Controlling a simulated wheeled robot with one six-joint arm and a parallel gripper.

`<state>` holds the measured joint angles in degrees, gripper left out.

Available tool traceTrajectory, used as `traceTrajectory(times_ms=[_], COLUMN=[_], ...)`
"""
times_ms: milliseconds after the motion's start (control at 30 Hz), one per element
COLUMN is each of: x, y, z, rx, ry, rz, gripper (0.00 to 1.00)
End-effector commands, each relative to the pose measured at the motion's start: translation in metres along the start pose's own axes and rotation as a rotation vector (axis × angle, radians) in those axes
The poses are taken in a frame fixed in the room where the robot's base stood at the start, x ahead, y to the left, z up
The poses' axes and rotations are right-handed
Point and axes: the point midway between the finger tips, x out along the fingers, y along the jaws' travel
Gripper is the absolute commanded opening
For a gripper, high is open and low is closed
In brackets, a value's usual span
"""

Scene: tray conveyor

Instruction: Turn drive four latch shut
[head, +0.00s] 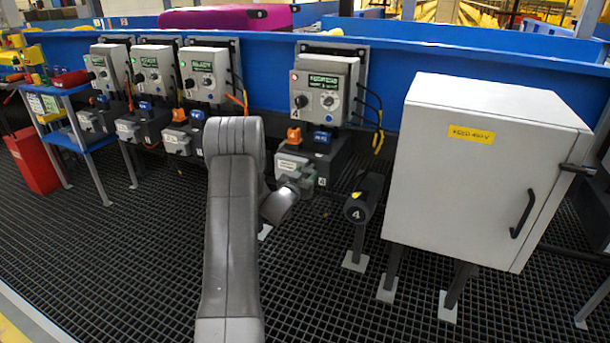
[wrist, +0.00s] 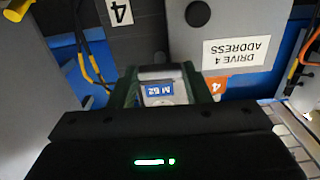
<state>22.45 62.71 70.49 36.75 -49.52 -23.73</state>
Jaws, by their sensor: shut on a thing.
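Drive four (head: 325,88) is the rightmost grey control box on the blue wall, with a small red light, a dark knob and a green display. Below it is a dark lower unit (head: 321,166) marked 4. My gripper (head: 290,188) is at the front of that unit. In the wrist view my gripper (wrist: 164,84) has its green fingers closed on both sides of a grey part (wrist: 160,99) with a blue "M 52" label. The "DRIVE 4 ADDRESS" plate (wrist: 236,53) is upside down beside it. I cannot make out the latch or its angle for certain; the gripper hides part of the unit.
A black post-mounted cylinder (head: 358,204) with a yellow mark and a 4 stands just right of my gripper. A large grey cabinet (head: 470,190) is further right. Several similar drives line the wall to the left. The grated floor (head: 120,260) in front is clear.

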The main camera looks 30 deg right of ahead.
Motion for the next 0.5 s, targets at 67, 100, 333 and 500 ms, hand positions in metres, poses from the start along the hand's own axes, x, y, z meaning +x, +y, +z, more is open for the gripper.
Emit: traceTrajectory(times_ms=[67, 100, 333, 500], x=[0.0, 0.0, 0.0, 0.0], y=[0.0001, 0.0002, 0.0002, 0.0001], z=[0.0001, 0.0002, 0.0003, 0.0004], rx=[-0.021, -0.03, -0.053, -0.054], ry=[-0.001, -0.001, -0.001, -0.001], rz=[0.0, 0.0, 0.0, 0.0], gripper=[0.21, 0.21, 0.21, 0.21])
